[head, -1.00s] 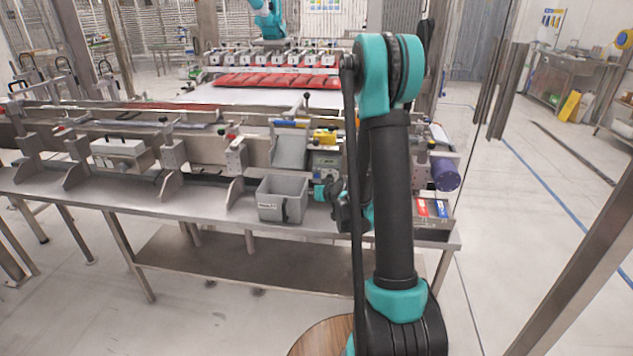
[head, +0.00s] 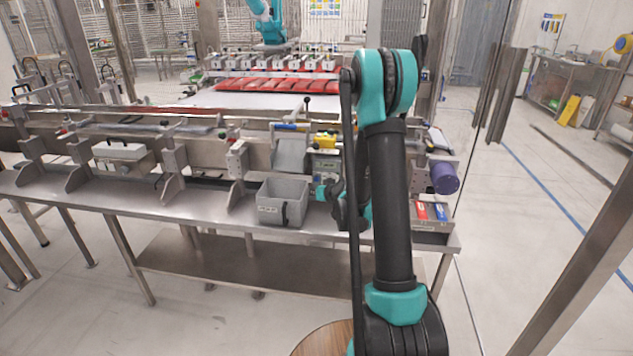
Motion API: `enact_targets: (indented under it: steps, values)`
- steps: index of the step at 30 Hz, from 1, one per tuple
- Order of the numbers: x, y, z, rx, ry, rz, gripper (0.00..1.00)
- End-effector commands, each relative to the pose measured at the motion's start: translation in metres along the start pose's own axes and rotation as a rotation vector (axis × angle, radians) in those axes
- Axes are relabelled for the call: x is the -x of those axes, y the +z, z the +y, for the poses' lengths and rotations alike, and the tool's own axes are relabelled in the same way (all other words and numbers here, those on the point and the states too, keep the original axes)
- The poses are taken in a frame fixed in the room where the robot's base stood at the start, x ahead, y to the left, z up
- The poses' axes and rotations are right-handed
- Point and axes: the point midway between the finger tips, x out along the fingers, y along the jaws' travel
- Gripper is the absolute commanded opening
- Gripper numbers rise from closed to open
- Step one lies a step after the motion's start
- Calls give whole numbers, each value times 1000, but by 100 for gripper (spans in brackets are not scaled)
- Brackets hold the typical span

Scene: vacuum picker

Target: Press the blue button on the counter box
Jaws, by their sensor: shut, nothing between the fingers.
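A low grey box (head: 432,222) sits at the right end of the steel bench, with a red patch (head: 421,210) and a blue patch (head: 440,211) side by side on its top. The blue patch looks like the blue button; it is uncovered and nothing touches it. My gripper (head: 342,214) is the dark end beside my wrist, left of that box and just right of the grey bin. My upper arm hides much of it and the fingers cannot be made out. It is shut and empty, apart from the box.
The grey open bin (head: 283,203) stands on the steel bench (head: 150,206), left of my wrist. A small panel box (head: 326,167) is partly behind my arm. A purple cylinder (head: 445,177) sticks out above the grey box. Bare floor lies right of the bench.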

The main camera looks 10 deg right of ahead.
Motion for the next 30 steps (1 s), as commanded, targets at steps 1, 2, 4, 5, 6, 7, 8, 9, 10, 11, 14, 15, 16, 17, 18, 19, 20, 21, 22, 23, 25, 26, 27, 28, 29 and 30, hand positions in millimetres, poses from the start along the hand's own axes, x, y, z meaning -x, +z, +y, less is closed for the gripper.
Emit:
enact_targets:
  steps: [1,2,4,5,6,7,8,9,10,11,14,15,16,17,18,19,20,21,22,23,25,26,27,28,29,30]
  values:
    - [-5,-4,4,0,0,0,0]
    - [-8,-6,6,0,0,0,0]
    - [-14,-10,10,-1,0,0,0]
    - [-17,-12,12,-1,-1,0,0]
    - [-21,-15,15,-1,-1,0,0]
    - [-23,-17,16,-1,-1,0,0]
    - [-25,-18,18,-1,-1,0,0]
    - [-28,-20,20,-1,0,0,0]
    - [-30,-22,21,0,0,0,0]
    - [-31,-23,22,0,0,0,0]
    - [-36,-26,26,0,0,0,0]
    - [-37,-27,27,0,0,0,0]
    - [-37,-27,27,0,0,0,0]
    - [-38,-28,27,0,0,0,0]
    - [-38,-28,28,0,0,0,0]
    - [-38,-28,28,0,0,0,0]
    - [-39,-28,28,0,0,0,0]
    - [-39,-28,28,0,0,0,0]
    - [-39,-28,28,0,0,0,0]
    - [-39,-28,28,0,0,0,0]
    - [-39,-28,28,0,0,0,0]
    - [-38,-28,28,0,0,0,0]
    - [-38,-28,28,0,0,0,0]
    - [-38,-28,28,0,0,0,0]
    - [-38,-28,28,0,-1,0,0]
    - [-38,-28,28,0,-1,0,0]
